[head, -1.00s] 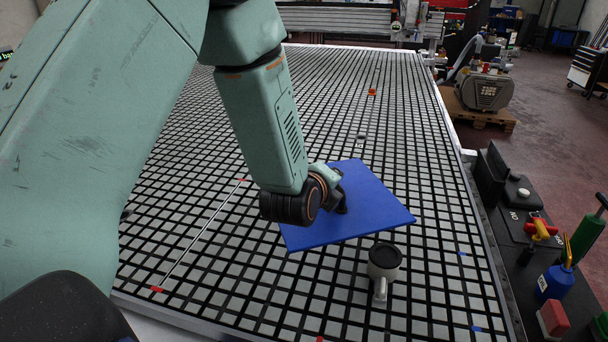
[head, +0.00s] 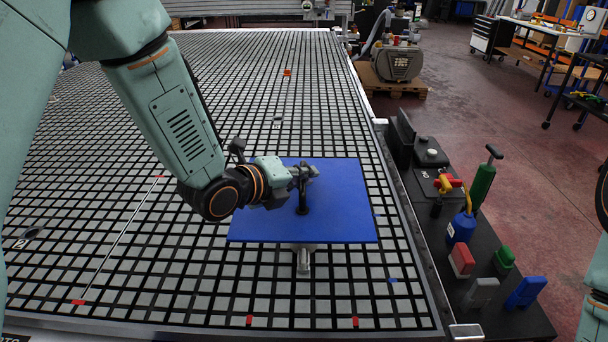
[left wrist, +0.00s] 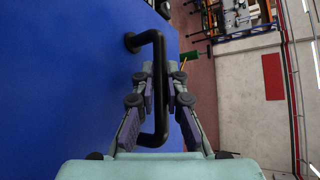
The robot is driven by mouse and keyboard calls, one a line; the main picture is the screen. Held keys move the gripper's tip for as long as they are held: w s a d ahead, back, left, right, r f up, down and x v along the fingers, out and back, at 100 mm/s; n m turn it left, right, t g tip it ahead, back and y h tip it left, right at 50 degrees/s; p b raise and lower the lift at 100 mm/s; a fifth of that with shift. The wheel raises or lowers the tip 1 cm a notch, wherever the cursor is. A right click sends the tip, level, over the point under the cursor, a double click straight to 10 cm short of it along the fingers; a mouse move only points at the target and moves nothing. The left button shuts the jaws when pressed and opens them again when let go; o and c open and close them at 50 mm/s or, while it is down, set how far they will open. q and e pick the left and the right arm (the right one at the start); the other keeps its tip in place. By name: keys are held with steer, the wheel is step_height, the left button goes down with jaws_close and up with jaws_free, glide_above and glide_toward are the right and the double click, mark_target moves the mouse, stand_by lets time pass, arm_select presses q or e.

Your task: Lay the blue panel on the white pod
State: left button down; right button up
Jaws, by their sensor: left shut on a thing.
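The blue panel (head: 345,205) is a flat square plate, roughly level, with a black bar handle (head: 302,205) on its top. My left gripper (head: 303,174) is shut on this handle. In the left wrist view its two fingers (left wrist: 159,88) stand on either side of the black handle (left wrist: 158,122), with the panel (left wrist: 70,80) filling the left. I cannot tell whether the panel touches the pod. My right gripper is not in view.
The grid table (head: 190,280) is clear to the left and in front of the panel. A dark side bench (head: 500,320) along the right edge holds a blue bottle (head: 461,228), a green pump and colored blocks. A small orange piece (head: 287,72) lies far back.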

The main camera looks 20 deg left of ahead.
mark_target(296, 200)
arm_select(q)
steer(key=shift+w+f, duration=0.1)
steer(key=shift+w, duration=0.15)
steer(key=shift+d+f+b, duration=0.2)
steer(key=shift+f+b, duration=0.2)
steer(key=shift+b, duration=0.1)
steer(key=shift+s+f+b, duration=0.15)
steer(key=shift+f+b, duration=0.15)
step_height(296, 200, down, 4)
steer(key=b, duration=0.3)
steer(key=shift+a+f, duration=0.1)
steer(key=shift+f+b, duration=0.65)
steer(key=shift+b, duration=0.15)
steer(key=shift+f, duration=0.25)
steer(key=shift+a, duration=0.1)
